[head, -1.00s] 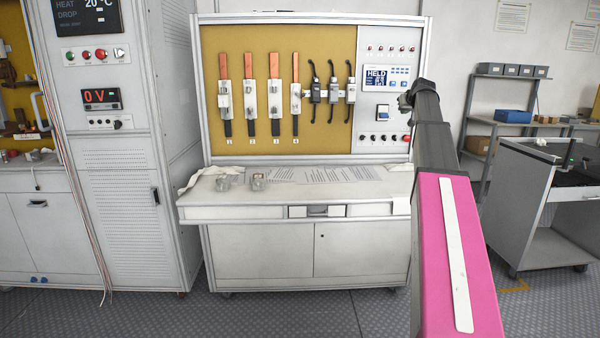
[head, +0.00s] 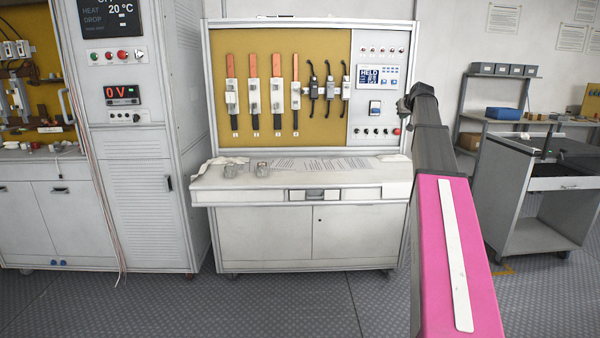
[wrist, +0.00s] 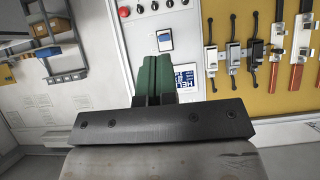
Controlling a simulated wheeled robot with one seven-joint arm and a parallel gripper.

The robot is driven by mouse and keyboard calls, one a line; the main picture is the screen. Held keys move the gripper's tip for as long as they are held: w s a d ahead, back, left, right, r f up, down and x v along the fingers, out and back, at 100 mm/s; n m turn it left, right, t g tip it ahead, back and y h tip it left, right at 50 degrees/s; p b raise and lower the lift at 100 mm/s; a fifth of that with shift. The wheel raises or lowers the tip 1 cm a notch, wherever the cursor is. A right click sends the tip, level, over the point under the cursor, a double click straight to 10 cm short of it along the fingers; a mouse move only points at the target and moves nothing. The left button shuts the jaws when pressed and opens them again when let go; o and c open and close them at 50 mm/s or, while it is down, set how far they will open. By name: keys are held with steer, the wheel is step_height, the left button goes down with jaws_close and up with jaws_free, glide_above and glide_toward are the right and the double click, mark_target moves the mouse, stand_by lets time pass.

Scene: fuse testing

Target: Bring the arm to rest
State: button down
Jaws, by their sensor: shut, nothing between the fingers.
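My arm, with a pink link and a dark forearm, reaches up the right side of the head view. My gripper shows in the wrist view (wrist: 153,78) as two green fingers pressed together, with nothing between them. It points toward the test bench panel (head: 372,60) with its display, switch and buttons, and covers part of the display in the wrist view. In the head view the end of the arm is seen in front of the panel's right edge, and the fingers cannot be made out there.
The fuse bench (head: 305,195) stands ahead with fuses on a yellow board (head: 265,60) and small metal parts on its top. A tall grey cabinet (head: 140,160) is on the left. A grey cart (head: 515,190) stands at right, before a shelf with a blue bin (head: 503,113). Open floor lies in front.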

steer(key=s+a+f+g, duration=0.2)
steer(key=s+a+f, duration=0.3)
steer(key=f, duration=0.6)
steer(key=s+a+f+g, duration=0.1)
steer(key=s+a+f, duration=0.35)
steer(key=f, duration=0.55)
steer(key=s+a+f+g, duration=0.2)
steer(key=s+a+f, duration=0.3)
steer(key=f, duration=0.6)
steer(key=s+a+f+g, duration=0.2)
steer(key=s+a+f, duration=0.1)
steer(key=s+f, duration=0.4)
steer(key=s+a+f+g, duration=0.2)
steer(key=s+f, duration=0.6)
steer(key=s, duration=0.4)
steer(key=s+a+f+g, duration=0.2)
steer(key=s+a+f, duration=0.3)
steer(key=s+f, duration=0.3)
steer(key=shift+s+h, duration=0.3)
steer(key=shift+s, duration=0.7)
